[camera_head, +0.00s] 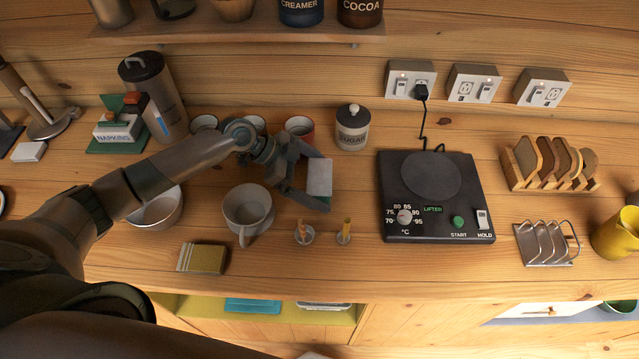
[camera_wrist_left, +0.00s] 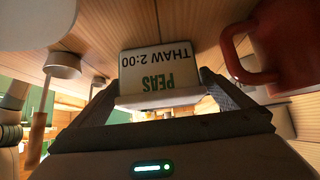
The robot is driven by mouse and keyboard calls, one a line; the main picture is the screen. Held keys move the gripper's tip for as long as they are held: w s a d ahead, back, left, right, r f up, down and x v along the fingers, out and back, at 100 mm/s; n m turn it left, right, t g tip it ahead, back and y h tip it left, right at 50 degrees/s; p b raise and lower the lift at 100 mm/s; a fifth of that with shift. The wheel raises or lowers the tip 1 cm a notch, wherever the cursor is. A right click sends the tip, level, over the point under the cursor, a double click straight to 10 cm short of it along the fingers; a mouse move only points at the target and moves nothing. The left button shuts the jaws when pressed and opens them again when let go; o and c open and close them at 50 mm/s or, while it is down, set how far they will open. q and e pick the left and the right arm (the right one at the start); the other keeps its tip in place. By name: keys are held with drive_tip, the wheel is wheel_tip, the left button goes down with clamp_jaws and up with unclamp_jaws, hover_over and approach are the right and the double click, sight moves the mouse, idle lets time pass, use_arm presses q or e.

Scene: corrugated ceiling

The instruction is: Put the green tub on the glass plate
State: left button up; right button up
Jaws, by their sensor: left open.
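A small pale tub (camera_head: 319,177) stands on the counter between the fingers of my left gripper (camera_head: 312,179). In the left wrist view the tub (camera_wrist_left: 160,72) is white with green "PEAS" and dark "THAW 2:00" lettering, upside down there. The left gripper is open around it; I cannot tell whether the fingers touch it. No wholly green tub shows. A dark round plate (camera_head: 431,175) lies on top of a black appliance (camera_head: 395,227) to the right; I cannot tell whether it is glass. My right gripper is not in view.
A sugar jar (camera_head: 352,130) and red mug (camera_head: 299,129) stand behind the tub. A large pale cup (camera_head: 247,208) is to its left, two small stick holders (camera_head: 304,236) in front. A toast rack (camera_head: 547,165) stands right of the appliance. Bare counter separates tub and appliance.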

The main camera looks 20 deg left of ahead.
sight(319, 177)
use_arm(q)
drive_tip(key=c, duration=1.3)
drive_tip(key=shift+o, duration=0.2)
drive_tip(key=shift+r, duration=0.15)
wheel_tip(319, 177, up, 9)
drive_tip(key=b, duration=0.3)
drive_tip(key=shift+b, duration=0.4)
drive_tip(key=shift+r, duration=0.4)
